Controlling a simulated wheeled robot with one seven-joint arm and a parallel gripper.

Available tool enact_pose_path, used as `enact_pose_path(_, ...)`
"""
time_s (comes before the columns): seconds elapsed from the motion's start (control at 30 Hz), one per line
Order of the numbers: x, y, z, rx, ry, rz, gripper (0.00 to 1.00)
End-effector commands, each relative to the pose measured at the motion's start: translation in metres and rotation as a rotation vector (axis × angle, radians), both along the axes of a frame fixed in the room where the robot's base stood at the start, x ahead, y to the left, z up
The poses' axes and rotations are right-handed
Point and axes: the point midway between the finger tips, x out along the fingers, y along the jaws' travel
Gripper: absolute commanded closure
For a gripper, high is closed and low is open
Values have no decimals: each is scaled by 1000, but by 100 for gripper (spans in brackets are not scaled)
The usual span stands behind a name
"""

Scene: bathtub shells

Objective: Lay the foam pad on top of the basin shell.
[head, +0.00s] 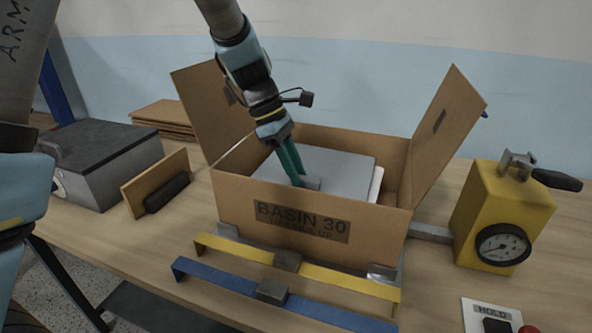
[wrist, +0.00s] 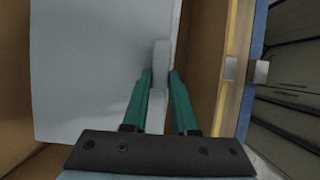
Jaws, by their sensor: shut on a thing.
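The foam pad (head: 335,165) is a flat light grey sheet inside the open cardboard box. My gripper (head: 299,182) reaches down into the box and is shut on the pad's small grey tab at its near edge. The wrist view shows the tab (wrist: 160,60) between the green fingers (wrist: 161,78), with the pad (wrist: 90,65) spreading to the left. A white edge (head: 377,185) shows under the pad's right side, probably the basin shell. The pad hides the rest of it. I cannot tell whether the pad touches it.
The cardboard box (head: 275,222), marked "BASIN 30", has side flaps standing up. Yellow (head: 340,285) and blue (head: 220,283) bars lie in front. A yellow gauge device (head: 500,215) stands right, a grey lidded case (head: 105,165) left. Walls surround the pad closely.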

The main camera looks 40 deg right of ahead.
Motion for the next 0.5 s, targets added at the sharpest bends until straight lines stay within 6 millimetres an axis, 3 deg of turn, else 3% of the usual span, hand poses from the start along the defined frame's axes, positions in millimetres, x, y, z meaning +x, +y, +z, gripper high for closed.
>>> enact_pose_path(0.13,0,0,-6,0,0,0,100)
enact_pose_path(0.17,0,0,-6,0,0,0,73)
enact_pose_path(0.4,0,0,-5,0,0,0,46)
enact_pose_path(0.5,0,0,-4,0,0,0,44)
